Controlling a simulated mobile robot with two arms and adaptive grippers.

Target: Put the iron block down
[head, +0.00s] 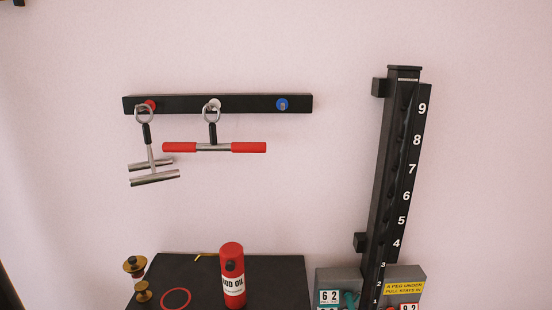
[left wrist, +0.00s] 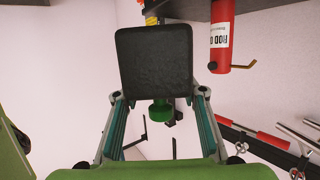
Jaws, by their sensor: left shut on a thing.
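A dark, rough-faced iron block (left wrist: 155,55) fills the upper middle of the left wrist view. My left gripper (left wrist: 160,97) is shut on it, with a finger at each side of its lower part. A green round piece (left wrist: 160,114) shows just below the block; how it joins the block is unclear. The block hides part of what lies beyond it. Neither the block nor a gripper shows in the head view. My right gripper is in neither view.
A black bench top (head: 188,268) carries a red rod oil bottle (head: 232,280), a red ring (head: 176,299) and brass pieces (head: 134,266). Handles hang from a wall rail (head: 240,103). A numbered black post (head: 395,170) stands right, with grey boxes (head: 343,277) at its foot.

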